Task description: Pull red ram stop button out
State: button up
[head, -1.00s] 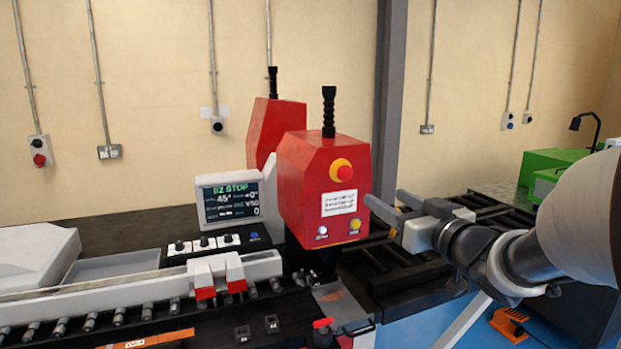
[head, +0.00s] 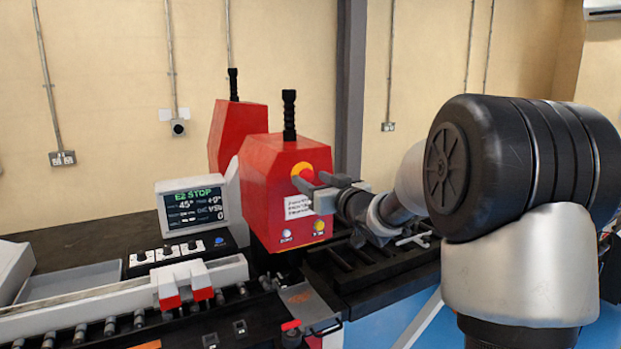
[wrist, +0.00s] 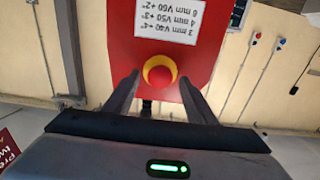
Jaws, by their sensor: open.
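The red ram stop button (head: 306,175) with its yellow collar (head: 298,167) is on the front of the red machine head (head: 262,205). In the wrist view the red button (wrist: 162,75) shows between my two fingers, framed by the yellow ring (wrist: 148,75). My gripper (head: 311,182) is open, with its fingertips at the button, one on either side of it in the wrist view (wrist: 159,88). Whether the fingers touch the button cannot be told. In the head view a finger partly covers the button.
A display (head: 192,205) reading "E2 STOP" stands to the left. A roller bed (head: 110,325) lies in front, and a dark slatted bed (head: 345,265) lies under my arm.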

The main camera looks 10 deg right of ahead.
jog(key=shift+w+a, duration=0.15)
jog(key=shift+w, duration=0.3)
jog(key=shift+c, duration=0.2)
grip_shut()
jog(key=shift+s+d, duration=0.2)
jog(key=shift+s, duration=0.4)
jog(key=shift+o, duration=0.2)
grip_release()
jog(key=b+v, duration=0.2)
jog(key=v, duration=1.5)
jog(key=shift+s, duration=0.25)
jog(key=shift+w, duration=0.1)
